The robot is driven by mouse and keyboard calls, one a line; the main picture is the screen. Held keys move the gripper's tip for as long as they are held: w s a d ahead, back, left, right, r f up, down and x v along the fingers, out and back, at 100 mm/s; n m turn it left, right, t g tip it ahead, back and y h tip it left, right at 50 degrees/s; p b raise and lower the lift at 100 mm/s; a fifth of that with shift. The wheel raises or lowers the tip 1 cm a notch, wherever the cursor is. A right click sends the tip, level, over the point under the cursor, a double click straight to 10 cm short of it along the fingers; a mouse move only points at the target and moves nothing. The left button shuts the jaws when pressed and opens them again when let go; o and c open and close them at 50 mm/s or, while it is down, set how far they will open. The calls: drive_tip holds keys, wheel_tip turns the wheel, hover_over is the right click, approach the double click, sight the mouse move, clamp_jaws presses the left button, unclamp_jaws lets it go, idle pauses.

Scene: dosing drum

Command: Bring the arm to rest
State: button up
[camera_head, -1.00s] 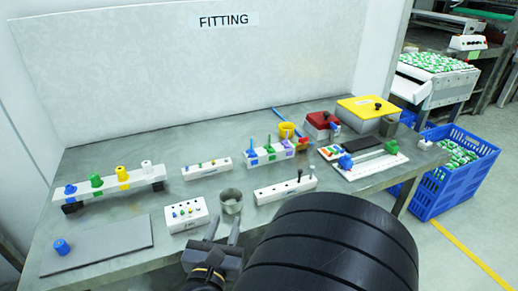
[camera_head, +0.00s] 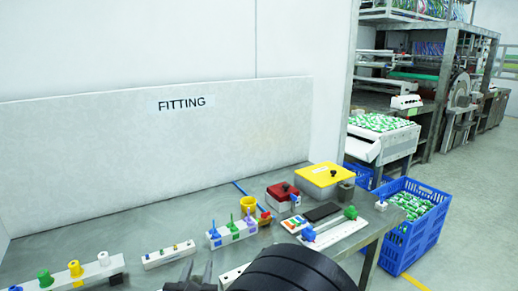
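My gripper (camera_head: 197,270) shows at the bottom edge of the head view. Its two dark fingertips stand apart with nothing seen between them. The rest of the gripper is cut off by the frame. My black arm covers part of the bench's front beside it. The grey workbench (camera_head: 150,222) lies under a white board with a "FITTING" sign (camera_head: 187,103).
Near the gripper are a white block with small pegs (camera_head: 168,256) and a strip with coloured pegs (camera_head: 232,232). Further right are a yellow cup (camera_head: 248,204), a red box (camera_head: 283,195), a yellow-lidded box (camera_head: 326,174) and a white tray (camera_head: 345,232). A blue crate (camera_head: 412,240) stands on the floor.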

drive_tip(key=shift+r, duration=0.6)
drive_tip(key=shift+f, duration=0.1)
